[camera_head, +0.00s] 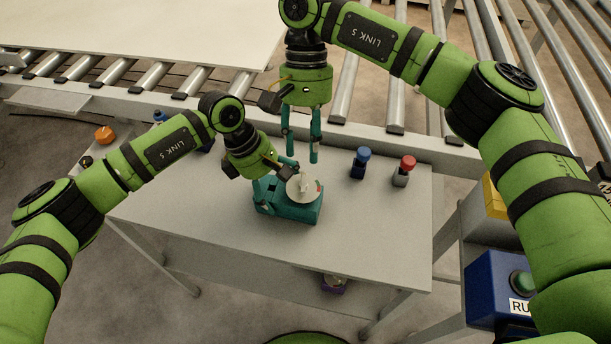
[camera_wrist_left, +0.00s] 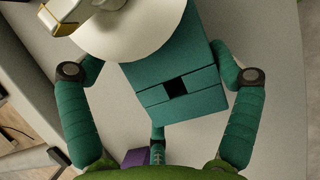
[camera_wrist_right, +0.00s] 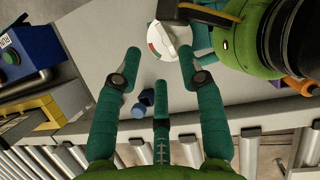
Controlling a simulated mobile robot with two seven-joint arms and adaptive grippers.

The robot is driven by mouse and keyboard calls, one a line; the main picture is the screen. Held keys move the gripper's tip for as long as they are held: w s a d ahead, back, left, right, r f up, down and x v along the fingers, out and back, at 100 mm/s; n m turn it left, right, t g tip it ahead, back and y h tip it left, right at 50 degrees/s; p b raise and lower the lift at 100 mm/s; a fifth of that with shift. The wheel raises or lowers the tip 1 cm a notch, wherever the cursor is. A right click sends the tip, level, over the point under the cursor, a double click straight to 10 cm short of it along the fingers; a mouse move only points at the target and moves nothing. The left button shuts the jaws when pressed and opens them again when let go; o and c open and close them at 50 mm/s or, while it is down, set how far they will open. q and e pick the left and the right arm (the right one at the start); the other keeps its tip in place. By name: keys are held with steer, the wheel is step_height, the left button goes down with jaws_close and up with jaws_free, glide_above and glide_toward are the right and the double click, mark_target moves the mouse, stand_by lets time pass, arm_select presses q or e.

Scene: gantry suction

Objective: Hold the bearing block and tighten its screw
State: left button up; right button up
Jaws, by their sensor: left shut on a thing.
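The teal bearing block (camera_head: 288,211) sits on the grey table. A white disc (camera_head: 304,187) with a red mark and a pale upright handle is on its top, where the screw would be; no screw thread is visible. My left gripper (camera_head: 275,181) is shut on the block, with a finger on either side of it in the left wrist view (camera_wrist_left: 178,82). My right gripper (camera_head: 302,157) is open and empty, pointing down above the table just behind the block. In the right wrist view the disc (camera_wrist_right: 170,40) lies beyond and between its spread fingers.
A blue-topped peg (camera_head: 360,163) and a red-topped peg (camera_head: 403,171) stand right of the block. Roller conveyors (camera_head: 345,95) run behind the table. A blue button box (camera_head: 497,290) is at the lower right.

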mark_target(305, 185)
steer(key=x, duration=0.7)
steer(key=shift+s+f, duration=0.1)
steer(key=shift+f, duration=0.25)
steer(key=shift+a, duration=0.1)
jaws_close()
